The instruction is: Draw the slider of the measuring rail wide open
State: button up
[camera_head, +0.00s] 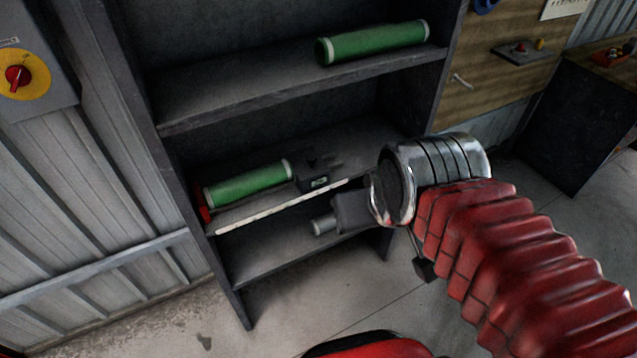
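The measuring rail is on the middle shelf, with a pale graduated strip (270,209) along its front. A dark slider block (318,180) with a small display stands near the right part of the strip. A green roll (247,184) lies behind the strip, between a red piece (204,212) at its left end and the slider at its right. The slider is close to the roll; I cannot tell if they touch. My gripper (350,211) is just below and right of the slider, in front of the shelf.
Another green roll (373,42) lies on the upper shelf (235,90). The lower shelf (265,262) looks empty. A grey box with a red knob (17,76) is on the left wall. A dark bench (573,120) stands at right. The floor before the shelves is clear.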

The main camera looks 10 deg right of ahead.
aim_at(311, 173)
jog(key=k, duration=1.3)
jog(key=z, duration=0.1)
jog(key=i, duration=0.9)
jog(key=u, duration=0.55)
jog(key=i, duration=0.8)
jog(key=u, duration=0.6)
